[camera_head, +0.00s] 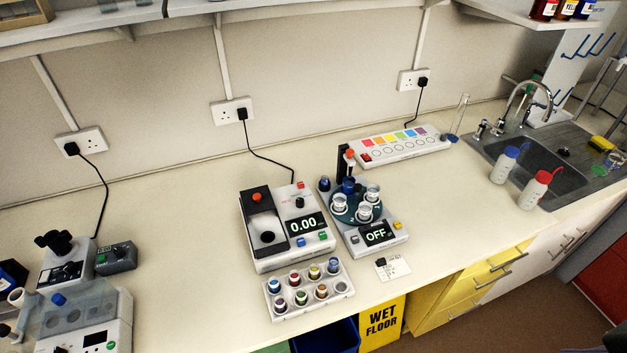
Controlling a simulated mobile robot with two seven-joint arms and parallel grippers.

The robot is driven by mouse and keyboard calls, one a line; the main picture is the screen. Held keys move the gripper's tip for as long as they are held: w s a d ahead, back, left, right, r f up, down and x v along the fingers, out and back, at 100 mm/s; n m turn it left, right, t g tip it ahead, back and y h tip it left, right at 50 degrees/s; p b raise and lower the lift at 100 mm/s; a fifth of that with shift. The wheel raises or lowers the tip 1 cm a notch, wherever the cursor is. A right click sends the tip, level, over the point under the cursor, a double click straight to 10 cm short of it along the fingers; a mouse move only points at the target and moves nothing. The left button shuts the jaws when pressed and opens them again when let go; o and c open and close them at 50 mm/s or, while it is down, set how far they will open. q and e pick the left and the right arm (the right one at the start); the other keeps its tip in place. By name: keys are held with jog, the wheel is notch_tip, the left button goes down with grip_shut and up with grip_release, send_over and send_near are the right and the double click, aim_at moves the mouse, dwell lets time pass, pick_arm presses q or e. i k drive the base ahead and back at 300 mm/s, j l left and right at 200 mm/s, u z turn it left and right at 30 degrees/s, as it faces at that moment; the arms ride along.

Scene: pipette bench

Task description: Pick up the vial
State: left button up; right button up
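Several small vials with coloured caps stand upright in a white rack (310,304) near the counter's front edge. Among them are a red-capped vial (294,278), a yellow-capped vial (314,272) and an orange-capped vial (321,291). The front right slot of the rack (342,288) looks pale, and I cannot tell whether it is empty. Which vial the task means is not clear from this view. Neither of my grippers shows in the head view.
Behind the rack is a white device reading 0.00 (305,224). Right of it stands a carousel (357,205) with clear jars and an OFF display. Farther right are a colour-keyed strip (400,147), two wash bottles (535,189) and a sink (545,155). Bare counter lies left of the rack.

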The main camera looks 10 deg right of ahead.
aim_at(300, 294)
jog(key=k+z, duration=0.15)
jog(key=i, duration=0.2)
jog(key=j+z, duration=0.65)
jog(key=j, duration=0.2)
jog(key=i, duration=0.05)
